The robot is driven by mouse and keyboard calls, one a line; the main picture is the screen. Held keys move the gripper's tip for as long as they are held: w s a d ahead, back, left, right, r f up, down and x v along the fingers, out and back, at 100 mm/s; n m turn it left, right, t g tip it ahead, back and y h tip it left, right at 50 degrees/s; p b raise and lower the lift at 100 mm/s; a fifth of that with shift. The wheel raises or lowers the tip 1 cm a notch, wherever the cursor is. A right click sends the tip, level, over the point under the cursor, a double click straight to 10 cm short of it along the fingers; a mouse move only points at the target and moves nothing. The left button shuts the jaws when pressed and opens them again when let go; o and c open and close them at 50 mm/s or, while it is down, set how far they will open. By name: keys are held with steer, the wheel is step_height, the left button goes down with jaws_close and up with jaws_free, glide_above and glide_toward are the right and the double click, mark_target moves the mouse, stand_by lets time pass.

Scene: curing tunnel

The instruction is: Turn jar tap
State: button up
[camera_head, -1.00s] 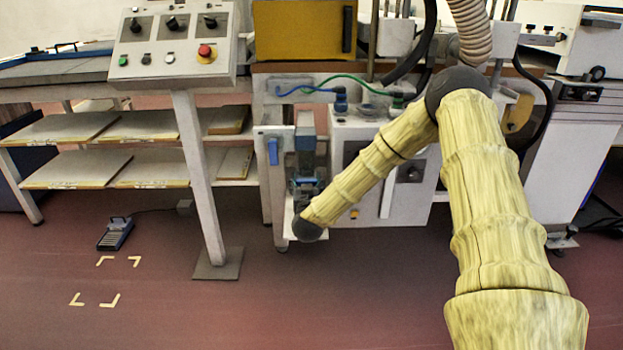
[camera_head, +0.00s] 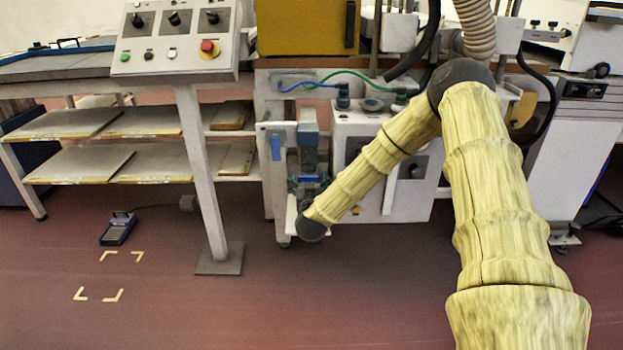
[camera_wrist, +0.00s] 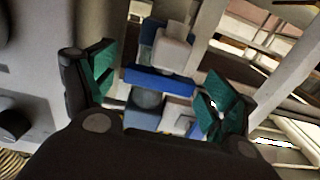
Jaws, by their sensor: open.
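In the wrist view my gripper (camera_wrist: 162,92) is open, its two green-padded fingers spread left and right. Between them are a blue bar (camera_wrist: 160,81), a pale block (camera_wrist: 173,48) above it and a grey rounded part (camera_wrist: 148,98) below it. I cannot tell surely which of these is the jar tap. Nothing is visibly held, and contact with the fingers cannot be judged. In the head view a grey-blue upright fixture (camera_head: 308,142) stands at the machine's left side. My gripper (camera_head: 308,186) is beside its lower part, partly hidden by my forearm.
A white cabinet (camera_head: 352,130) with dials stands right of the fixture. A control panel (camera_head: 175,38) on a post (camera_head: 203,185) and shelves (camera_head: 115,160) are to the left. A foot pedal (camera_head: 118,229) lies on the floor. The floor in front is mostly clear.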

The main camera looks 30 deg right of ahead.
steer(key=v, duration=1)
steer(key=shift+s, duration=0.35)
steer(key=shift+a, duration=0.2)
steer(key=s+a+f+n+g+y, duration=0.1)
steer(key=s+a+f+g+y, duration=0.15)
steer(key=s+a+f, duration=0.4)
steer(key=s+a+f+n+g+y, duration=0.1)
steer(key=s+a+f+n+y, duration=0.2)
steer(key=f, duration=0.6)
steer(key=s+a+f+g+y, duration=0.2)
steer(key=s+a+f+y, duration=0.15)
steer(key=a+f, duration=0.3)
steer(key=s+a+f+n+g, duration=0.1)
steer(key=s+a+f+g, duration=0.2)
steer(key=s, duration=0.7)
steer(key=s+f+g, duration=0.4)
steer(key=s+f, duration=0.1)
steer(key=s, duration=0.6)
steer(key=s+a+f+n+g, duration=0.1)
steer(key=s+a+f+g, duration=0.2)
steer(key=s, duration=0.7)
step_height(320, 180, up, 28)
steer(key=p, duration=2.9)
steer(key=shift+d+r, duration=0.15)
steer(key=shift+d, duration=0.3)
